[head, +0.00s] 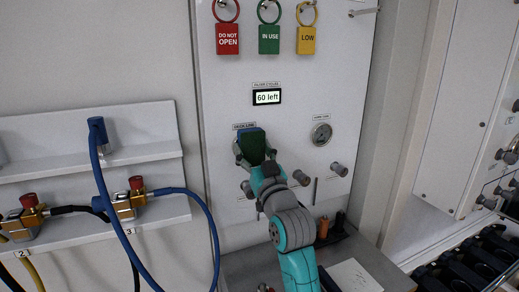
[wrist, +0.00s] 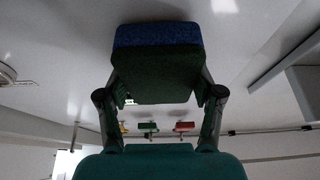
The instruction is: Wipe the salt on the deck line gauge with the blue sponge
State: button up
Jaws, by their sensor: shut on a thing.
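The sponge (head: 252,145) is held flat in front of the panel, its dark green side facing me. In the wrist view it shows a blue layer (wrist: 158,34) on the panel side of the green one. My gripper (head: 255,158) is shut on the sponge, one finger at each side; it also shows in the wrist view (wrist: 160,84). The sponge is just below the DECK LINE label (head: 245,126) and covers the gauge place there. The gauge face and any salt on it are hidden. Whether the sponge touches the gauge, I cannot tell.
A second round gauge (head: 321,134) is right of the sponge. A display (head: 267,97) reading "60 left" and red, green and yellow tags (head: 269,39) are above. Knobs (head: 301,177) stick out below. A blue hose (head: 110,205) hangs at left, and a shelf (head: 240,268) is below.

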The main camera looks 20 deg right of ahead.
jog(key=shift+a, duration=2.15)
jog(key=shift+s, duration=2.95)
jog(key=shift+s, duration=0.1)
jog(key=s, duration=0.2)
jog(key=shift+s, duration=0.4)
jog(key=shift+w, duration=0.1)
send_near(232, 142)
jog(key=shift+w+d+r, duration=0.35)
jog(key=shift+w+r, duration=0.2)
jog(key=shift+w, duration=0.25)
jog(key=shift+w+d+r, duration=0.35)
jog(key=shift+w+r, duration=0.15)
jog(key=shift+w, duration=0.35)
